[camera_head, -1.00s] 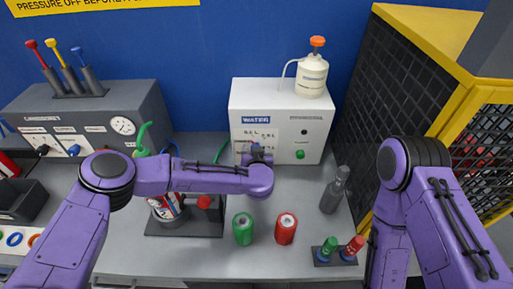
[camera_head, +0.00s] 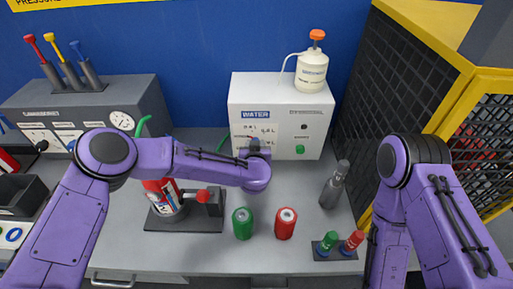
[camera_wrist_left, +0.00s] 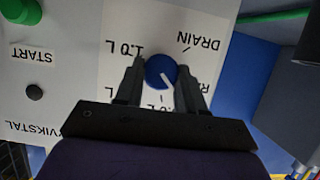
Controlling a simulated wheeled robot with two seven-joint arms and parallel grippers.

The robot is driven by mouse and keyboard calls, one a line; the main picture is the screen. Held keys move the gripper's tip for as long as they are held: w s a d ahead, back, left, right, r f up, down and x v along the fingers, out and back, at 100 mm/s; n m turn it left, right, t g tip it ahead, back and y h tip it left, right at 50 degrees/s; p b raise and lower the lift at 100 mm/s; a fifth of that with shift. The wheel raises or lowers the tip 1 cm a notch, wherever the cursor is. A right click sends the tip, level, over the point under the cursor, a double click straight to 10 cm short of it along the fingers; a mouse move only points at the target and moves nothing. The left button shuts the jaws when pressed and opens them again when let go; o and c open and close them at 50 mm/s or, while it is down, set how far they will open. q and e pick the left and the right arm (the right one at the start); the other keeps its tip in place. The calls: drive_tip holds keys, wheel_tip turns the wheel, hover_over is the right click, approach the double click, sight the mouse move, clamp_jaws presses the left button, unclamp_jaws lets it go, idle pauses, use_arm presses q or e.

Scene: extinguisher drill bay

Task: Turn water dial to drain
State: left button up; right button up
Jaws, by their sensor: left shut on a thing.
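The white water unit (camera_head: 240,115) stands at the back of the bench, with its WATER sign and volume labels on the front. In the left wrist view its blue dial (camera_wrist_left: 161,70) sits on a pale label plate, and its white pointer slants toward the lower right. The DRAIN label (camera_wrist_left: 198,42) is at the upper right of the dial, away from the pointer. My left gripper (camera_wrist_left: 163,65) has one finger on each side of the dial and is shut on it. In the head view, my left gripper (camera_head: 255,147) largely hides the dial. My right gripper is out of view.
A green can (camera_head: 242,224) and a red can (camera_head: 286,223) stand below my left wrist. A red extinguisher (camera_head: 163,196) is in a dark stand to the left. A grey bottle (camera_head: 334,187) and a small rack (camera_head: 336,252) are to the right, near a yellow-framed mesh cage (camera_head: 410,85).

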use_arm(q)
drive_tip(key=n+h+b, duration=0.1)
drive_tip(key=n+b, duration=0.1)
drive_tip(key=shift+a+f+b, duration=0.15)
drive_tip(key=shift+b, duration=0.15)
drive_tip(key=shift+a+n+h+b, duration=0.1)
drive_tip(key=shift+n+h+b, duration=0.75)
drive_tip(key=shift+b, duration=0.4)
drive_tip(key=shift+t, duration=0.3)
drive_tip(key=shift+r, duration=0.2)
drive_tip(key=o, duration=1)
drive_tip(key=shift+o, duration=0.2)
drive_tip(key=b+v, duration=0.2)
drive_tip(key=v, duration=0.8)
drive_tip(key=shift+s+b, duration=0.2)
drive_tip(key=shift+b, duration=0.15)
